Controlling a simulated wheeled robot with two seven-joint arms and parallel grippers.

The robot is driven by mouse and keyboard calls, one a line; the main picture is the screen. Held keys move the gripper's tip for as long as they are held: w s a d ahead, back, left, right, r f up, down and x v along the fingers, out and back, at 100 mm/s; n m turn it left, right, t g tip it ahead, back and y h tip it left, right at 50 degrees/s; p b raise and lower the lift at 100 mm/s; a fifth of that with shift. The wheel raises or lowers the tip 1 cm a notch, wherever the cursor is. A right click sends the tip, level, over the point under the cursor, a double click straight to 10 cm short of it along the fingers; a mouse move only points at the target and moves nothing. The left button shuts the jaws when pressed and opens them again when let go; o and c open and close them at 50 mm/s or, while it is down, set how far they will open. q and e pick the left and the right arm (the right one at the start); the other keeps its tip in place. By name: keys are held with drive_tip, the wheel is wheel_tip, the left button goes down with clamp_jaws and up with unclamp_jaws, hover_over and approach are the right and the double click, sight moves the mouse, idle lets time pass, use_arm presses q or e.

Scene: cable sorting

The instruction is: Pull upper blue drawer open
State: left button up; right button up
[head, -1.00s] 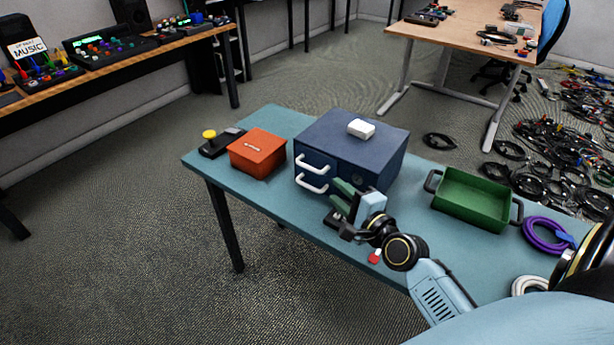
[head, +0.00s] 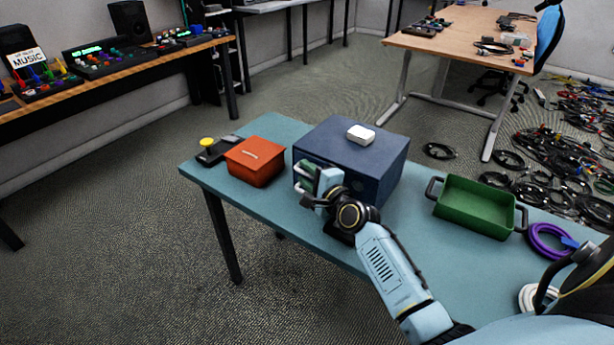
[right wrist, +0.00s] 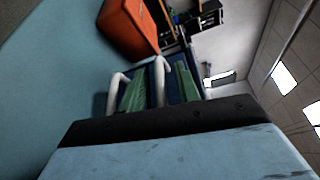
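The dark blue drawer cabinet (head: 375,165) stands on the teal table with two white handles on its front. In the right wrist view, the upper handle (right wrist: 160,80) lies between the two green fingers of my right gripper (right wrist: 160,88). The lower handle (right wrist: 114,92) lies outside them, beside the left finger. In the head view, my right gripper (head: 313,178) is at the cabinet's front and covers much of the handles. Its fingers look apart, with gaps beside the handle. No opening of the upper drawer can be seen. My left gripper is not in view.
A white block (head: 361,134) lies on the cabinet. An orange box (head: 255,163) stands close to its left, beside a black device with a yellow knob (head: 208,142). A green tray (head: 477,203) and purple cable (head: 547,240) are to the right. Table space between cabinet and tray is clear.

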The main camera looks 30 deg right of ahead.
drive_tip(key=shift+w, duration=0.15)
drive_tip(key=shift+c, duration=0.4)
clamp_jaws()
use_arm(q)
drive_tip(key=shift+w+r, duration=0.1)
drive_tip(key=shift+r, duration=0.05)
use_arm(e)
drive_tip(key=shift+a, duration=0.1)
